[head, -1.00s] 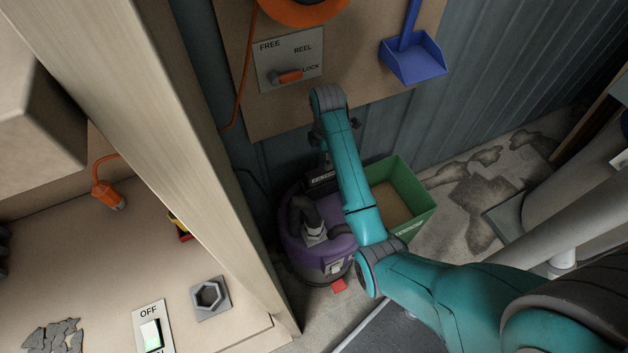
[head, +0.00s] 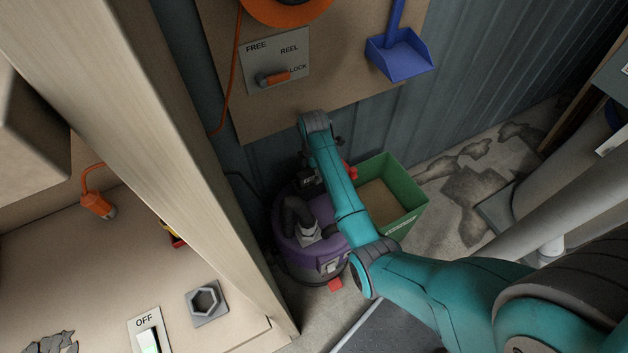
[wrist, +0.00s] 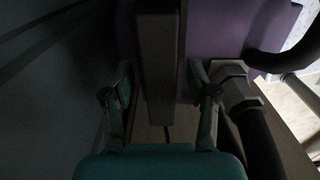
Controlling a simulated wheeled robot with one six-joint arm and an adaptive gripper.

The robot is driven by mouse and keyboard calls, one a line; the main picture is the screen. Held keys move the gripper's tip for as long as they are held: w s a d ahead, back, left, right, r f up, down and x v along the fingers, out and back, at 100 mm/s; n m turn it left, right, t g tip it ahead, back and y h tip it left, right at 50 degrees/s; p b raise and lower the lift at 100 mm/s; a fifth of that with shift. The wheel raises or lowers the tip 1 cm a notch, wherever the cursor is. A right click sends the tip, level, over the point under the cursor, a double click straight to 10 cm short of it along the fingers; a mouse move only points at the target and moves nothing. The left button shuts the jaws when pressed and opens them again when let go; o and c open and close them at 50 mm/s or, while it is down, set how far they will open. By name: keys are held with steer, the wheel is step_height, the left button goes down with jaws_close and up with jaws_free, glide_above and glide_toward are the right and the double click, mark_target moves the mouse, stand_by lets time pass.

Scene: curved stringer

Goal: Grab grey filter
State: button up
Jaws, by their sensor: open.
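A dark grey slab-like part (wrist: 157,65), which looks like the grey filter, stands between my fingers in the wrist view. My gripper (wrist: 160,80) is open, with one finger on each side of the slab; I see gaps, and no clear contact. The purple vacuum body (wrist: 222,30) lies behind it, and a black hose (wrist: 262,145) with a grey hex fitting runs close beside the right finger. In the head view the purple vacuum (head: 318,252) stands on the floor below my arm. My arm hides most of the gripper and the slab there.
A green bin (head: 408,188) stands right of the vacuum. A wooden post (head: 165,150) and workbench (head: 60,260) are at the left. A board with the reel lock panel (head: 275,62) and blue dustpan (head: 400,55) is behind. Grey pipes (head: 560,215) are at the right.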

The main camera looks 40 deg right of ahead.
steer(key=shift+f, duration=0.35)
steer(key=shift+c, duration=0.2)
jaws_close()
steer(key=shift+r, duration=0.1)
